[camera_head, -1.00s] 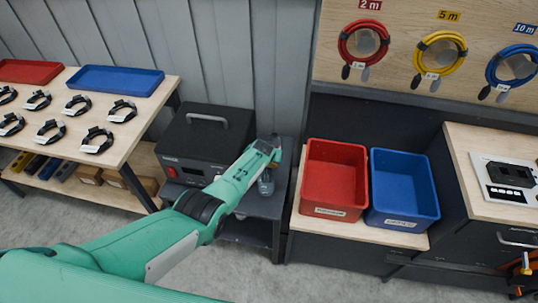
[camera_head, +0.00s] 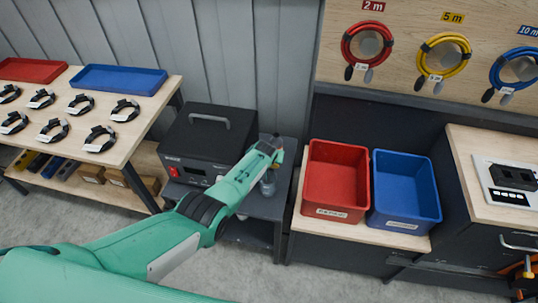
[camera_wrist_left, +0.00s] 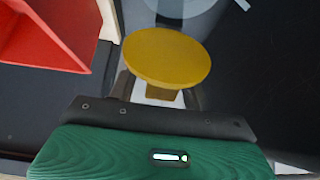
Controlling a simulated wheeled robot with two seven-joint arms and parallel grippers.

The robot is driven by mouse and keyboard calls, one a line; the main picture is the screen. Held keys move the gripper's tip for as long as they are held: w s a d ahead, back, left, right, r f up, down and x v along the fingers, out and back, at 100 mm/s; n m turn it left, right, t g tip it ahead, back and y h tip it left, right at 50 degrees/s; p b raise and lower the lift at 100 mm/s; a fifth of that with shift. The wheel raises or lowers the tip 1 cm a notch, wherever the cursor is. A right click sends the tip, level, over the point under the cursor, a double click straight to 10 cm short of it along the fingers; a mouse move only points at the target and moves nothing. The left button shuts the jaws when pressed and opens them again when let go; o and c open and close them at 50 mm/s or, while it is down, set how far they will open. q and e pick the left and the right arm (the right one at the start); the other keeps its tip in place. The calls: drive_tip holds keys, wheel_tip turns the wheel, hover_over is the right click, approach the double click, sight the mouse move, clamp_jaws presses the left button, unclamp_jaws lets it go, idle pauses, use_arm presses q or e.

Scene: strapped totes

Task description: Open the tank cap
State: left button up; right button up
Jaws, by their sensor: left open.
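A yellow round disc-shaped cap (camera_wrist_left: 167,55) with a narrower yellow stem below it fills the middle of the left wrist view. My left gripper (camera_wrist_left: 160,92) is open, with a finger on either side of the stem and the disc partly covering them. I cannot tell whether the fingers touch it. In the head view my left gripper (camera_head: 270,148) is above a small grey tank (camera_head: 268,186) on the dark stand, and it hides the tank's top. My right gripper is not in view.
A dark box device (camera_head: 206,140) with a handle stands left of the tank. A red bin (camera_head: 335,180) and a blue bin (camera_head: 405,188) stand to the right; the red bin also shows in the left wrist view (camera_wrist_left: 48,35). A wooden table (camera_head: 130,130) is at the left.

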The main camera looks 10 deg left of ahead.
use_arm(q)
drive_tip(key=p+v, duration=0.2)
drive_tip(key=shift+s+r, duration=0.15)
drive_tip(key=shift+r, duration=0.25)
drive_tip(key=v, duration=0.2)
drive_tip(key=shift+s+r+p, duration=0.15)
drive_tip(key=shift+s+p, duration=0.05)
drive_tip(key=shift+p, duration=0.15)
drive_tip(key=v, duration=0.8)
drive_tip(key=shift+c, duration=0.2)
